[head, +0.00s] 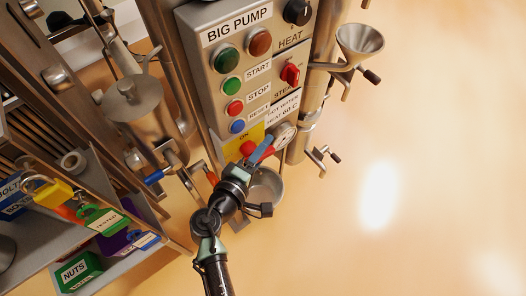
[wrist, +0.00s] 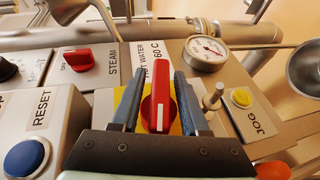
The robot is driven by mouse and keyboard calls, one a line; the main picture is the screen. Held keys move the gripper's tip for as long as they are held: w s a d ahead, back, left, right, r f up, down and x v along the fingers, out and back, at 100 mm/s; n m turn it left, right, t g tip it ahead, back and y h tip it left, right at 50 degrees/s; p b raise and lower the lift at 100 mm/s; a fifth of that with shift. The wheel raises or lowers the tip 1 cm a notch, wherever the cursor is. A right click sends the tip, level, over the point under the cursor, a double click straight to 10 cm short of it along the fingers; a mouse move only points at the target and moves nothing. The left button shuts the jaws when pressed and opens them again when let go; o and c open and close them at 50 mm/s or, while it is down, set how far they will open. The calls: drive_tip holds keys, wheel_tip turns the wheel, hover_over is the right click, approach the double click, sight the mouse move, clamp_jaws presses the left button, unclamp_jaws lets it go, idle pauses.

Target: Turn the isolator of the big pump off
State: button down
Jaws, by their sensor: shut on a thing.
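The isolator is a red rotary handle (wrist: 159,95) with a white stripe on a yellow plate (wrist: 176,126). In the wrist view it sits between the two blue-grey fingers of my gripper (wrist: 158,78), its long side running up the picture. My gripper is shut on the handle. In the head view my gripper (head: 262,151) is at the lower end of the big pump panel (head: 205,70), beside the yellow plate (head: 243,142). There my fingers and wrist hide most of the handle, and its exact angle cannot be told.
Close by are a pressure gauge (wrist: 205,52), a yellow JOG button (wrist: 242,97), a metal peg (wrist: 212,97) and a blue RESET button (wrist: 27,158). A red STEAM switch (head: 290,74) sits higher up. A shelf with padlocks (head: 100,217) stands left. Open floor lies right.

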drive_tip(key=shift+r+n+t+h+b, duration=0.3)
drive_tip(key=shift+t+b, duration=0.3)
drive_tip(key=shift+b, duration=1.2)
drive_tip(key=shift+r+n+t+h+b, duration=0.15)
drive_tip(key=shift+t+h+b, duration=0.35)
drive_tip(key=shift+b, duration=1.3)
drive_tip(key=c, duration=0.8)
unclamp_jaws()
drive_tip(key=shift+o, duration=0.2)
drive_tip(key=shift+f, duration=0.1)
drive_tip(key=v, duration=1.3)
drive_tip(key=shift+b, duration=0.3)
drive_tip(key=shift+s, duration=0.1)
